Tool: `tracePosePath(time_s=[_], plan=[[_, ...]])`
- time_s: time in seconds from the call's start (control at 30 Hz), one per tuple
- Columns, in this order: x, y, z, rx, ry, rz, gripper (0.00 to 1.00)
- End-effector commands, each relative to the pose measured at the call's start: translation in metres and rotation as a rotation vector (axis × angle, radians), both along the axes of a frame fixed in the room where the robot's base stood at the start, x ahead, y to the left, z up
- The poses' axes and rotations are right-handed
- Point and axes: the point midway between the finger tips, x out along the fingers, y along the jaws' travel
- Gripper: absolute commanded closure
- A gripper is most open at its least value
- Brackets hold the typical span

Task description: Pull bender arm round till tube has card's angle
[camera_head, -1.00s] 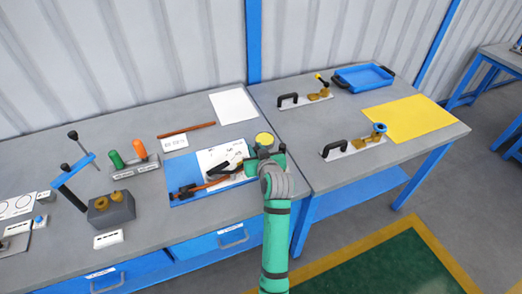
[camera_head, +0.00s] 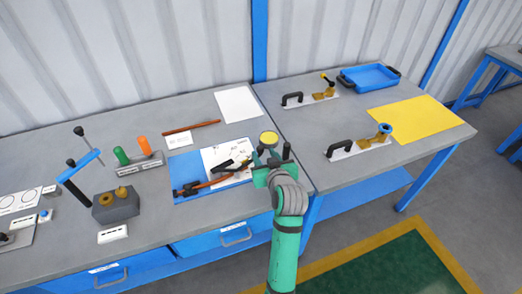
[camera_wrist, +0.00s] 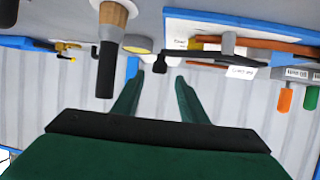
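The tube bender sits on a blue board (camera_head: 183,163), with a copper tube (camera_head: 212,183) running across it and black bender parts (camera_head: 188,189) at the left. A white card with drawn lines (camera_head: 213,157) lies behind the tube. A black bar (camera_wrist: 205,56), seemingly the bender arm, crosses the tube in the inverted wrist view. My gripper (camera_wrist: 158,92) is open and empty, with its fingers apart from the bar. An upright black grip with a tan collar (camera_wrist: 107,62) stands close beside the fingers; what it belongs to is unclear.
A yellow disc (camera_head: 269,138) stands behind my gripper. A block with green and orange handles (camera_head: 139,164) and a grey block (camera_head: 116,207) are to the left. The right table holds two handled plates, a blue tray (camera_head: 369,77) and a yellow sheet (camera_head: 416,118).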

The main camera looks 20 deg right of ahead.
Motion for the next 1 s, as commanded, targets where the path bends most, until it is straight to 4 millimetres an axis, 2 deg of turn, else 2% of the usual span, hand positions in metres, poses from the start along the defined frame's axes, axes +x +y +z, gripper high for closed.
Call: tracePosePath(time_s=[0.1, 0.23, 0.6, 0.63, 0.7, 0.8, 0.87, 1.0], plan=[[-0.018, 0.003, 0.008, -0.001, -0.001, -0.001, 0.61], [-0.03, 0.006, 0.013, -0.001, -0.001, -0.001, 0.61], [-0.036, 0.008, 0.016, -0.001, -0.001, 0.001, 0.61], [-0.036, 0.008, 0.016, 0.0, -0.001, 0.002, 0.63], [-0.036, 0.009, 0.015, 0.008, -0.004, 0.002, 0.8], [-0.039, 0.013, 0.009, 0.081, -0.035, -0.013, 1.0], [-0.042, 0.018, 0.003, 0.174, -0.075, -0.032, 1.0], [-0.059, 0.029, -0.011, 0.518, -0.221, -0.104, 1.0]])
